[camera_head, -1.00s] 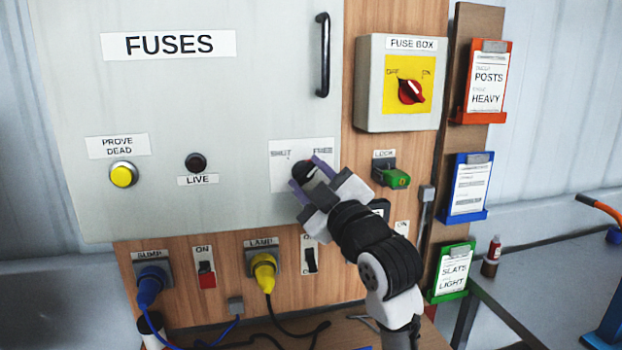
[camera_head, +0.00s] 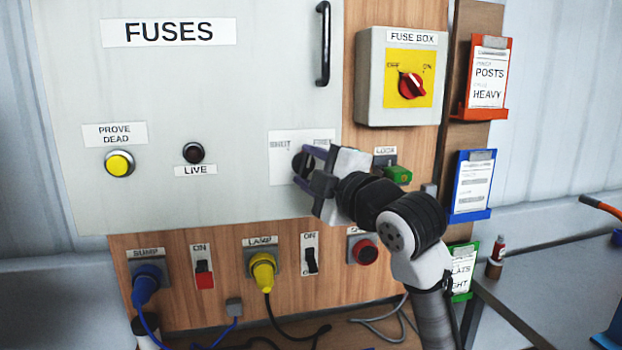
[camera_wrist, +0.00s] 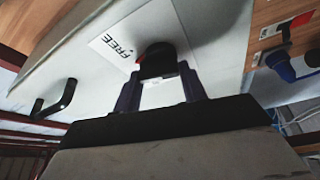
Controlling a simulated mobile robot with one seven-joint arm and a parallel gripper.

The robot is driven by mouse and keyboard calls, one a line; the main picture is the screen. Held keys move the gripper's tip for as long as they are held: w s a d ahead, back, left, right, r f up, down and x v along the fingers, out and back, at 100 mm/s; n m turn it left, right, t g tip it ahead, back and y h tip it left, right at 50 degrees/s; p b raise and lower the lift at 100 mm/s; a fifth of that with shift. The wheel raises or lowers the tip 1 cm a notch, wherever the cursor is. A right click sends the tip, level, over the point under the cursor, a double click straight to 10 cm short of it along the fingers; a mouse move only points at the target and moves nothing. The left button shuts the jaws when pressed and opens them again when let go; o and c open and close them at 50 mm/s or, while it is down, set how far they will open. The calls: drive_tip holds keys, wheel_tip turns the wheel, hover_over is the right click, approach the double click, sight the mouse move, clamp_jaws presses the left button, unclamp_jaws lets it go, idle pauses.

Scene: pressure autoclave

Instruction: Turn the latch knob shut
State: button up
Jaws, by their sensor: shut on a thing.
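The black latch knob (camera_head: 299,163) sits on a white label plate (camera_head: 283,146) at the lower right of the grey FUSES door (camera_head: 240,80). The plate has a word at its left, likely SHUT, and FREE at its right, partly covered by my gripper. My gripper (camera_head: 308,165) comes from the right with its two fingers shut on the knob. In the wrist view the knob (camera_wrist: 158,62) is between the fingertips, with a small red mark at its edge and the word FREE beside it. The knob's exact pointing direction is hard to tell.
A black door handle (camera_head: 323,43) is above. The fuse box (camera_head: 371,80) with a red switch and a green lock (camera_head: 398,174) are to the right. Below are the blue and yellow plugs (camera_head: 263,272), switches (camera_head: 311,260) and a red button (camera_head: 365,252).

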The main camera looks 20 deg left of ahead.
drive_tip(key=n+h, duration=0.1)
drive_tip(key=n, duration=0.1)
drive_tip(key=n+g+h, duration=0.1)
drive_tip(key=n, duration=0.2)
drive_tip(key=shift+r, duration=0.15)
drive_tip(key=n, duration=0.1)
drive_tip(key=n+h, duration=0.1)
drive_tip(key=n, duration=0.1)
drive_tip(key=shift+s+a+n+h, duration=0.1)
drive_tip(key=shift+a+n+h, duration=0.05)
drive_tip(key=shift+n+h, duration=0.15)
drive_tip(key=shift+n+h+p, duration=0.4)
drive_tip(key=shift+n+p, duration=0.05)
drive_tip(key=shift+n, duration=0.45)
drive_tip(key=o, duration=1)
drive_tip(key=shift+s, duration=0.1)
drive_tip(key=b+v, duration=0.3)
drive_tip(key=v, duration=1)
drive_tip(key=shift+s+d+r, duration=0.15)
drive_tip(key=shift+d+r, duration=0.1)
drive_tip(key=shift+d, duration=0.05)
